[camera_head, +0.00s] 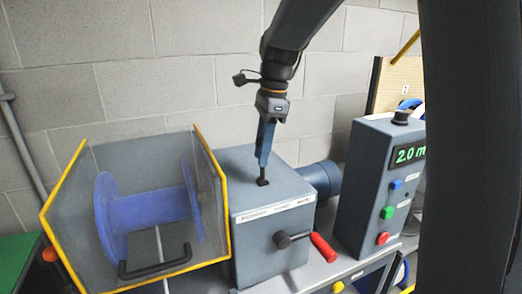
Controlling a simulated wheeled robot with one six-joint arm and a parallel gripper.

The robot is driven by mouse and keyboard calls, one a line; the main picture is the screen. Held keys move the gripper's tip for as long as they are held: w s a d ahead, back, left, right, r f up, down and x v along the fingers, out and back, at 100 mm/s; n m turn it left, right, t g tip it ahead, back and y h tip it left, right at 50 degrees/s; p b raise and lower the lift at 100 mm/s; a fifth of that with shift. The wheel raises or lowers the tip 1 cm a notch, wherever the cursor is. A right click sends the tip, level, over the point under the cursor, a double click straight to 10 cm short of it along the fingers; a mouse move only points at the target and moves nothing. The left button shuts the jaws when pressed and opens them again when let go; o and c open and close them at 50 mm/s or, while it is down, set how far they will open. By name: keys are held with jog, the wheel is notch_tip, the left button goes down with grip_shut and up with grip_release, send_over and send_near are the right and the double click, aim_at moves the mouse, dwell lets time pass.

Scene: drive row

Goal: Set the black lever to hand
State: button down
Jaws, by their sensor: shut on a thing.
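A grey gearbox-like housing (262,243) stands in the middle of the bench. A small black lever (263,183) shows on its top, right at the tip of my gripper (263,167). My gripper points down from above and its fingers are shut on the black lever. The fingers hide the lever's upper part, and its exact setting cannot be told. A white label strip (276,209) runs along the housing's upper front edge; its words are too small to read.
A red-handled lever (323,247) sticks out from the housing's front. A blue spool (150,207) sits behind a yellow-edged guard (227,245) at left. A control box (362,200) with a green display and buttons stands at right. A blue motor (321,180) lies behind.

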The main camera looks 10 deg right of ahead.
jog(key=c, duration=1.4)
grip_release()
jog(key=shift+o, duration=0.2)
jog(key=r, duration=0.2)
jog(key=d+r+b, duration=0.1)
jog(key=r, duration=0.2)
jog(key=r+b, duration=0.1)
jog(key=r, duration=0.1)
jog(key=shift+d+r, duration=0.15)
jog(key=shift+r, duration=0.25)
